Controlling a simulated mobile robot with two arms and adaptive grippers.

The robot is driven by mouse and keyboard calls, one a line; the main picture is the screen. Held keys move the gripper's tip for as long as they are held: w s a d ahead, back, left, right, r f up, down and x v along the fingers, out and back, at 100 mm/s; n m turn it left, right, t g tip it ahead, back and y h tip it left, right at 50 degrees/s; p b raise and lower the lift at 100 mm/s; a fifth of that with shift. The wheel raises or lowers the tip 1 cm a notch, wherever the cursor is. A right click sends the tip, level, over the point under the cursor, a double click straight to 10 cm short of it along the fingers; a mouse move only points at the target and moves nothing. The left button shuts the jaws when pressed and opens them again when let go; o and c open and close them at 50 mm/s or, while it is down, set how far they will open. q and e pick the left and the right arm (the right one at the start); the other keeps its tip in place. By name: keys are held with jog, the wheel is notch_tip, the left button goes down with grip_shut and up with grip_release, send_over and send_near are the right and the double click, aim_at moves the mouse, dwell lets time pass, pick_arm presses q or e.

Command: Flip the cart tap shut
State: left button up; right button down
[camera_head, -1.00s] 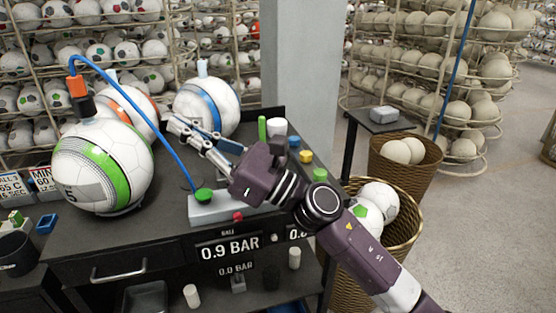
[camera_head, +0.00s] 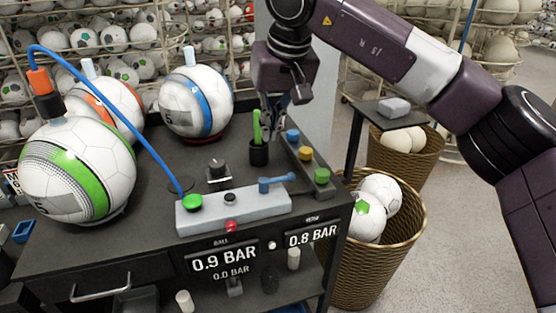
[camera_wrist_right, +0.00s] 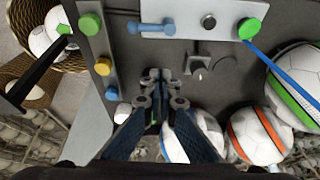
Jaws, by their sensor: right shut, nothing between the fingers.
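The blue cart tap (camera_head: 277,184) sits on the right part of a light grey block (camera_head: 232,211) on the dark cart (camera_head: 150,200). Its lever points right, roughly along the block. The tap also shows at the top of the right wrist view (camera_wrist_right: 152,28). My right gripper (camera_head: 272,132) is behind the tap and apart from it, pointing down near a black cup (camera_head: 258,154). Its fingers (camera_wrist_right: 160,88) are shut and empty in the right wrist view. My left gripper is not in view.
A blue hose (camera_head: 130,112) arches from the green-striped ball (camera_head: 85,172) to the block's green fitting (camera_head: 193,203). Blue, yellow and green knobs (camera_head: 306,153) line the right edge. Displays read 0.9 BAR (camera_head: 224,258) and 0.8 BAR. Wicker baskets stand at right.

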aim_at(277, 180)
jog(key=shift+w+d+r+h, duration=0.2)
jog(key=shift+d+r, duration=0.1)
jog(key=shift+d, duration=0.15)
jog(key=shift+w+d+r+h, duration=0.1)
jog(key=shift+d+r+h, duration=0.15)
jog(key=shift+d, duration=0.2)
jog(key=p+x, duration=0.2)
jog(key=x, duration=0.8)
jog(key=shift+w+a+f, duration=0.15)
jog(key=shift+w, duration=0.05)
jog(key=s, duration=0.1)
jog(key=s+d+p, duration=0.1)
jog(key=shift+s, duration=0.35)
jog(key=shift+s+d+f, duration=0.15)
jog(key=shift+s+f, duration=0.05)
jog(key=shift+s, duration=0.35)
